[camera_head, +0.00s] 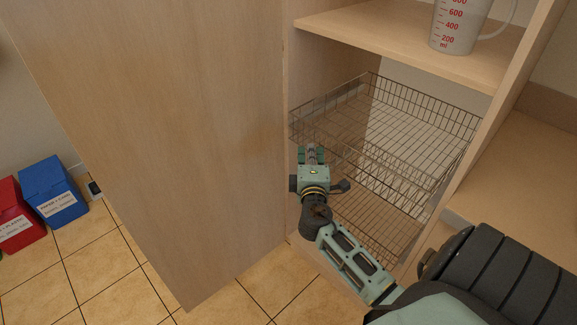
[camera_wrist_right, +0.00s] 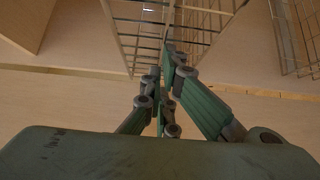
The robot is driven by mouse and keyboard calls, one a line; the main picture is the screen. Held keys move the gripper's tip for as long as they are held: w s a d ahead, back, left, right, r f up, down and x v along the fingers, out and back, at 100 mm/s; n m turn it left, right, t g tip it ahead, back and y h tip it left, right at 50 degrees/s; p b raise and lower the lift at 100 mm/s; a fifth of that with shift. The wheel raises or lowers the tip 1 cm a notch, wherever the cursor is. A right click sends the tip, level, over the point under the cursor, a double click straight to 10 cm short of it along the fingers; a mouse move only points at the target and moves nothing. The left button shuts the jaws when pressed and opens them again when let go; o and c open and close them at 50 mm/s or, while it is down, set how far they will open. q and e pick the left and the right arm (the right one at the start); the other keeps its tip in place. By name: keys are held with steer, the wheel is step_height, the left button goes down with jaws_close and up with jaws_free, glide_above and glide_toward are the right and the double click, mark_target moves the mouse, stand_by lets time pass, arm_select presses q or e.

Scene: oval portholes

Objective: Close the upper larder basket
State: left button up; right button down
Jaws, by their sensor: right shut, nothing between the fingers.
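The upper larder basket (camera_head: 425,112) is a wire basket inside the open wooden cabinet, below a shelf. Its near left corner lies close to the cabinet's front edge; I cannot tell exactly how far it stands out. The lower basket (camera_head: 378,222) sits under it, partly hidden by my arm. My right gripper (camera_head: 312,148) is shut and empty, with its fingertips at the front of the upper basket near its left end. In the wrist view the shut fingers (camera_wrist_right: 170,52) point at basket wires (camera_wrist_right: 140,32); whether they touch is unclear. My left gripper is not in view.
A large wooden door (camera_head: 165,130) stands open on the left, close to my right gripper. The shelf (camera_head: 400,35) above carries a measuring jug (camera_head: 458,28). A counter (camera_head: 525,185) is on the right. Blue (camera_head: 52,190) and red (camera_head: 18,215) bins stand far left on the tiled floor.

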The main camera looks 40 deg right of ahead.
mark_target(324, 146)
steer(key=d, duration=0.5)
steer(key=shift+w+d+b, duration=0.2)
steer(key=shift+b, duration=0.1)
steer(key=shift+r, duration=0.1)
steer(key=shift+d, duration=0.1)
